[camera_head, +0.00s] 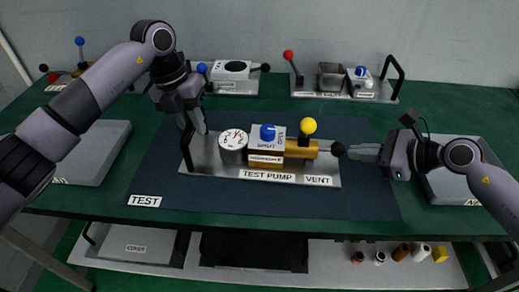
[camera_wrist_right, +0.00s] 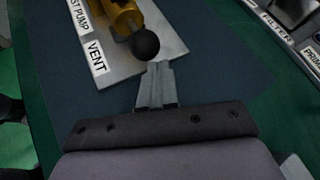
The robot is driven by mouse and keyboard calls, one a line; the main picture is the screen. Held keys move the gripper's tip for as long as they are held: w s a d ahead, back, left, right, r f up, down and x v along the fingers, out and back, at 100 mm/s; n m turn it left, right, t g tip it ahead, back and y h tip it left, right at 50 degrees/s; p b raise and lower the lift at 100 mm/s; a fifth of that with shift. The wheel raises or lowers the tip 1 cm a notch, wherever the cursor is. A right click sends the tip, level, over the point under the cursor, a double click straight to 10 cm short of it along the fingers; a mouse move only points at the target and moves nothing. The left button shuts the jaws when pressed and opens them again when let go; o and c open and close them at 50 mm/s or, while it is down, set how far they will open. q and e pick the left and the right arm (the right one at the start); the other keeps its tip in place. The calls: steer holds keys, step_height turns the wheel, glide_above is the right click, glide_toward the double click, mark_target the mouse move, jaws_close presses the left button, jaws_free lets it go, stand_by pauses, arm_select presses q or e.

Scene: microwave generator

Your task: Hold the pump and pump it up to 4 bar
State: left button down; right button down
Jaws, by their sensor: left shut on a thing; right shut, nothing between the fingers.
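The test pump (camera_head: 210,165) is a metal plate on the dark blue mat, with a white dial gauge (camera_head: 234,141), a blue knob (camera_head: 267,132), a brass cylinder (camera_head: 300,150) and a yellow ball (camera_head: 308,126). My left gripper (camera_head: 190,130) is shut on the black handle (camera_head: 187,152) at the plate's left end. My right gripper (camera_head: 358,152) is shut and empty, its tips at the black ball knob (camera_head: 338,149) on the cylinder's right end. In the right wrist view the tips (camera_wrist_right: 157,68) are just beside the black knob (camera_wrist_right: 145,44). The gauge reading is too small to tell.
At the back stand a plate with a red-knobbed lever (camera_head: 289,56) and metal box (camera_head: 331,76), and another unit (camera_head: 232,70). Grey boxes lie at left (camera_head: 92,150) and right (camera_head: 450,182). A shelf (camera_head: 330,275) below holds small parts. The mat's front is clear.

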arm_select(q)
steer(key=shift+d+f, duration=0.1)
steer(key=shift+f, duration=0.05)
arm_select(e)
steer(key=shift+a+r, duration=0.1)
steer(key=shift+a, duration=0.05)
steer(key=shift+a, duration=0.65)
steer(key=shift+s+d, duration=0.1)
steer(key=shift+d, duration=2.95)
steer(key=shift+a, duration=0.7)
steer(key=shift+d, duration=0.65)
